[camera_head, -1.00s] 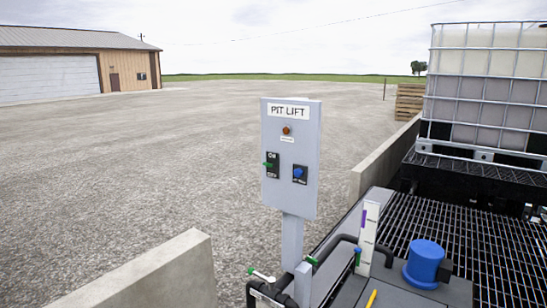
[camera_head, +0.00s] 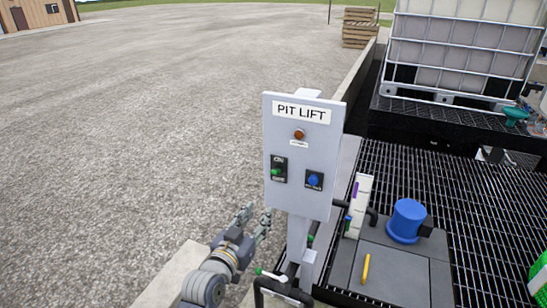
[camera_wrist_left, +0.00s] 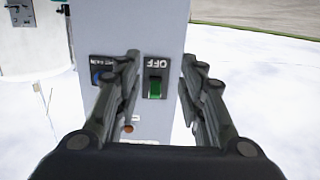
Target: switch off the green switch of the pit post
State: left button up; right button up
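The pit post is a grey panel (camera_head: 298,230) headed PIT LIFT, upright on its stand. The green switch (camera_head: 277,171) sits on a black plate at its left, with ON above and a label below. In the left wrist view the panel is upside down, and the green switch (camera_wrist_left: 155,88) shows beside the word OFF. I cannot tell its position for sure. My left gripper (camera_head: 257,219) is open and empty, low and left of the panel. In the wrist view its fingers (camera_wrist_left: 158,85) frame the switch, apart from it. My right gripper is not in view.
A blue switch (camera_head: 314,181) and an amber lamp (camera_head: 299,134) share the panel. Pipes and a green-handled valve (camera_head: 268,273) are below it. A blue cap (camera_head: 406,221) and black grating (camera_head: 480,205) lie right. A concrete wall (camera_head: 180,276) is beside my left arm; open gravel lies left.

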pick_arm(q)
jog(key=t, duration=0.1)
send_near(273, 173)
jog(key=shift+h, duration=0.3)
jog(key=p+x, duration=0.3)
jog(key=x, duration=0.6)
jog(key=shift+a, duration=0.2)
jog(key=shift+w+d+f, duration=0.1)
jog(key=shift+w+d, duration=0.1)
jog(key=shift+w, duration=0.35)
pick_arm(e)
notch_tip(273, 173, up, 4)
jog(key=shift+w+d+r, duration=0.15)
pick_arm(q)
grip_shut()
